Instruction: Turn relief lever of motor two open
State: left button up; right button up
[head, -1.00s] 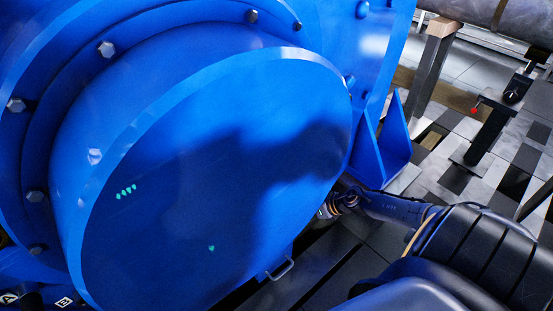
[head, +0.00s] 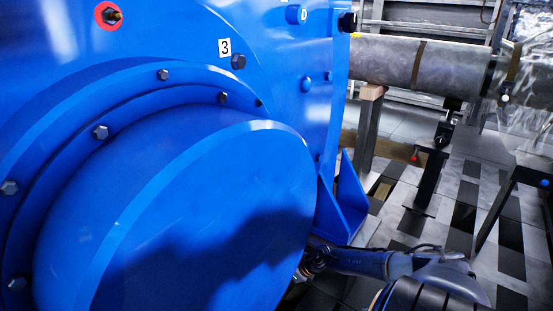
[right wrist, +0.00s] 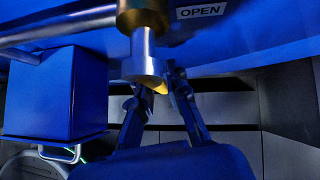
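A large blue motor housing with a round end cover (head: 235,210) fills the left of the head view. In the right wrist view, a brass fitting with a short rounded end piece (right wrist: 143,62) hangs below the blue body; I take it for the relief lever. A white "OPEN" label (right wrist: 201,11) is to its right. My right gripper (right wrist: 158,88) is just beneath it, its two fingers apart on either side of the lower end. I cannot tell whether they touch it. In the head view the right gripper (head: 312,258) is partly hidden beside the cover. My left gripper is out of view.
A blue block (right wrist: 55,95) and a grey rod (right wrist: 65,25) are left of the fitting. A blue bracket (head: 343,205) stands out beside the cover. Beyond it are a large grey pipe (head: 390,60), a dark stand (head: 430,175) and checkered floor (head: 400,225).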

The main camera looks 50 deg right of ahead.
jog(key=o, duration=0.3)
jog(key=shift+d, duration=0.1)
jog(key=v, duration=1.2)
dwell(0.7)
